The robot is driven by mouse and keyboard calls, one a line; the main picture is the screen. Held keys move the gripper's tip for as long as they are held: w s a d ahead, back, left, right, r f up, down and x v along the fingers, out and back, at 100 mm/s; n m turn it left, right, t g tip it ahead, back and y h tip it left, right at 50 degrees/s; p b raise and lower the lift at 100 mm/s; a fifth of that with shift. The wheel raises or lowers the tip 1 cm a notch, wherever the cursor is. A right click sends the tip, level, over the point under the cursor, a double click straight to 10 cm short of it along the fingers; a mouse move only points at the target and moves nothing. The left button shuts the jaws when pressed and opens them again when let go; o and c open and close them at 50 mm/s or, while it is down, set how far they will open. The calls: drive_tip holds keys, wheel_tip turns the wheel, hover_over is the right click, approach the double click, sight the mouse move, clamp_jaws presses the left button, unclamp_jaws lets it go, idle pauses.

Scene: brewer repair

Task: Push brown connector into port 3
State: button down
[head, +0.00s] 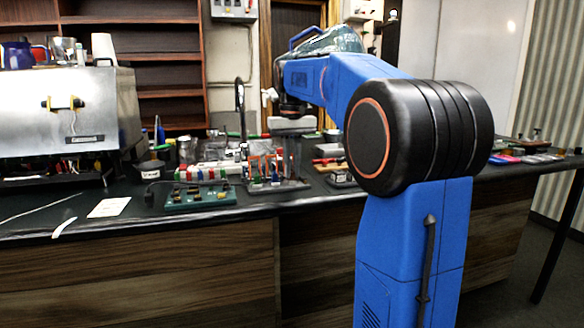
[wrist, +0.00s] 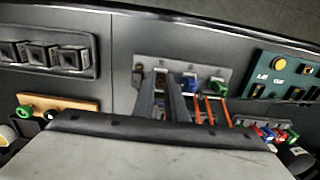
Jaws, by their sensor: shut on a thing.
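My gripper (wrist: 166,88) reaches down over a small grey port block (wrist: 205,73) in the wrist view. Its two dark fingers are close together, shut on the brown connector, which is mostly hidden between them. The fingertips are at the left part of the block; whether the connector sits in a port I cannot tell. A blue connector (wrist: 190,85) and a green connector (wrist: 219,87) sit on the block to the right of the fingers. In the head view my gripper (head: 289,170) is low over the port block's base (head: 272,186), its tips hard to make out.
A green board (wrist: 285,75) with a yellow button lies right of the block and shows in the head view (head: 200,196). Orange cables (wrist: 205,108) run close to the fingers. A black panel (wrist: 45,55) and an orange-brown strip (wrist: 70,104) lie left. A metal brewer (head: 55,105) stands at the left.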

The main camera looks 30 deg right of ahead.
drive_tip(key=c, duration=1.7)
unclamp_jaws()
drive_tip(key=shift+r, duration=0.1)
wheel_tip(320, 180, up, 17)
drive_tip(key=shift+r, duration=0.1)
drive_tip(key=shift+s, duration=0.1)
drive_tip(key=s+a+f+n+t, duration=0.2)
drive_tip(key=s+a+f, duration=0.9)
drive_tip(key=s+f, duration=0.35)
drive_tip(key=s+a+f+t, duration=0.1)
drive_tip(key=s+f, duration=0.4)
drive_tip(key=f, duration=0.3)
drive_tip(key=s+a+f+t, duration=0.1)
drive_tip(key=s+a+f, duration=0.1)
drive_tip(key=s+f, duration=0.3)
drive_tip(key=s+a+f+n, duration=0.1)
drive_tip(key=s+f, duration=0.4)
drive_tip(key=f, duration=0.7)
drive_tip(key=shift+s+a+f+t, duration=0.2)
drive_tip(key=shift+a+t, duration=0.2)
